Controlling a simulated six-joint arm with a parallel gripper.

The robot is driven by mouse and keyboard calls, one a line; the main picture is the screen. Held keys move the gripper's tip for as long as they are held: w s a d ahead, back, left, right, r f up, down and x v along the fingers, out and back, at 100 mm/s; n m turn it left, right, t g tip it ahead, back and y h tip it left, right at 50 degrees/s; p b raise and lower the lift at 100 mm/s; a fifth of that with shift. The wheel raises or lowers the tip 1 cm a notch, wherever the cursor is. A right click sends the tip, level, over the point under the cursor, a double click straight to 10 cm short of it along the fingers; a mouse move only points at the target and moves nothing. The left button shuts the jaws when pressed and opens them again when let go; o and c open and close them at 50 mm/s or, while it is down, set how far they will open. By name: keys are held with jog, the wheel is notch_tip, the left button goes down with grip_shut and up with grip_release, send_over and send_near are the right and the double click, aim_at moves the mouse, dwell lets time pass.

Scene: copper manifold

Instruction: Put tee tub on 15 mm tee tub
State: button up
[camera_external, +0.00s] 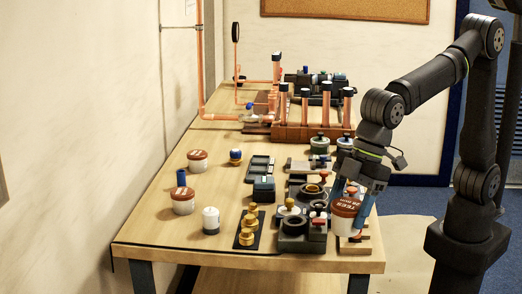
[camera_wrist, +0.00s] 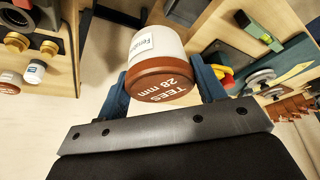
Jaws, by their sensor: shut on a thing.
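My gripper (camera_external: 352,203) is shut on a white tub with a red-brown lid (camera_external: 345,208), at the right front of the table. In the wrist view the lid of this tub (camera_wrist: 165,84) reads "TEES 28 mm", and blue fingers flank it on both sides. The tub looks tilted in the external view. Two similar white tubs with red-brown lids stand on the left of the table: one farther back (camera_external: 197,160), one nearer the front (camera_external: 183,202). Their lid words are too small to read, so I cannot tell which is the 15 mm tee tub.
A blue cylinder (camera_external: 181,178) stands by the nearer tub. A white bottle (camera_external: 211,220) and brass fittings on a black strip (camera_external: 248,225) are to its right. Dark trays and fixtures (camera_external: 294,233) crowd the right front. Copper pipes (camera_external: 305,104) rise behind. The table's left middle has bare wood.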

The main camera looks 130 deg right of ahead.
jog(key=s+d+m+h, duration=0.1)
jog(key=s+d+m, duration=0.2)
jog(key=d, duration=1.3)
jog(key=s+d+m+h, duration=0.1)
jog(key=s+d+m, duration=0.3)
jog(key=d, duration=1.2)
jog(key=s+d+m+g+h, duration=0.25)
jog(key=s+d+m, duration=0.35)
jog(key=s+d, duration=1.55)
jog(key=shift+y, duration=0.35)
jog(key=w+f, duration=1.1)
jog(key=f, duration=0.1)
jog(key=shift+w+a, duration=0.15)
jog(key=shift+w, duration=0.2)
jog(key=shift+w+f, duration=0.1)
jog(key=shift+f, duration=1.9)
jog(key=shift+f, duration=0.15)
